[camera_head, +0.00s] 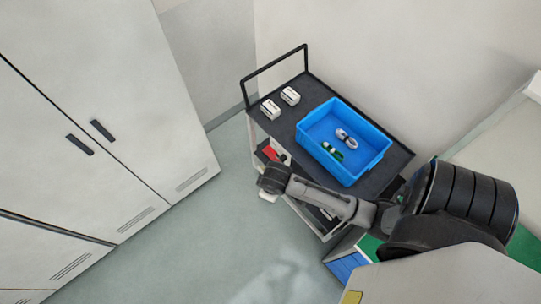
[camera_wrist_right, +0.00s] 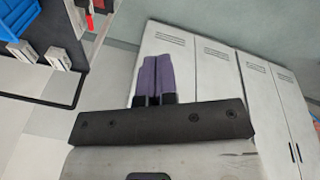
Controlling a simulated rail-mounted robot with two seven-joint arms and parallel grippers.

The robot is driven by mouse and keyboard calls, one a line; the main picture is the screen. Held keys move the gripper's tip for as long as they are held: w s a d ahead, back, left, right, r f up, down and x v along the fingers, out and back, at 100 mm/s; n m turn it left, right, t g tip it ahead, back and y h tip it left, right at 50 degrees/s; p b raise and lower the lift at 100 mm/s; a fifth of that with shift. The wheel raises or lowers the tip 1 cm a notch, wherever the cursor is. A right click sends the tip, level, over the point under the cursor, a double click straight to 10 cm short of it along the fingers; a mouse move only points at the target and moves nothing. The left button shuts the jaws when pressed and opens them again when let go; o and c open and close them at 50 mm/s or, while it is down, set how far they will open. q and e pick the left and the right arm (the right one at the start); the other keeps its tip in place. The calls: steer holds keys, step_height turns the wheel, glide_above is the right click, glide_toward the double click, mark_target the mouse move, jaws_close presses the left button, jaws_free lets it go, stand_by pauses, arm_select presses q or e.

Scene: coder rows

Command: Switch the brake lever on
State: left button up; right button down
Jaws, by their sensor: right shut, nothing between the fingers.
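A black-topped cart (camera_head: 391,161) stands against the wall in the head view; part of it shows at the upper left of the right wrist view. I cannot make out a brake lever in either view. The cart's wheels and lower end are hidden or too small to tell. My right arm reaches in from the right, in front of the cart's near side. My right gripper shows in the right wrist view (camera_wrist_right: 153,80), with its two purple-grey fingers together and nothing between them. Its fingertips are hidden in the head view. My left gripper is not in view.
A blue crate (camera_head: 373,171) holding a white coil and a green item stands on the cart. Two small white boxes (camera_head: 270,109) (camera_head: 290,96) stand beside it. Grey cabinets (camera_head: 90,90) line the left. The floor (camera_head: 190,225) between cabinets and cart is clear.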

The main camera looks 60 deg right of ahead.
steer(key=w+d+f+m+g+b, duration=0.1)
steer(key=w+d+f+b, duration=0.5)
steer(key=w+d+f, duration=0.15)
arm_select(q)
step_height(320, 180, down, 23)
steer(key=b, duration=1.4)
arm_select(e)
steer(key=m+g, duration=0.2)
steer(key=m, duration=0.2)
glide_above(271, 149)
steer(key=w+a, duration=0.1)
steer(key=a, duration=0.2)
steer(key=shift+h, duration=0.3)
step_height(271, 149, down, 6)
steer(key=shift+d+r, duration=0.1)
steer(key=f+b, duration=0.1)
steer(key=f, duration=0.3)
steer(key=d+f+b, duration=0.1)
steer(key=f+b, duration=0.1)
steer(key=f, duration=0.3)
steer(key=s+d+f+b, duration=0.1)
steer(key=f, duration=0.3)
steer(key=shift+d+f, duration=0.15)
steer(key=shift+f, duration=0.2)
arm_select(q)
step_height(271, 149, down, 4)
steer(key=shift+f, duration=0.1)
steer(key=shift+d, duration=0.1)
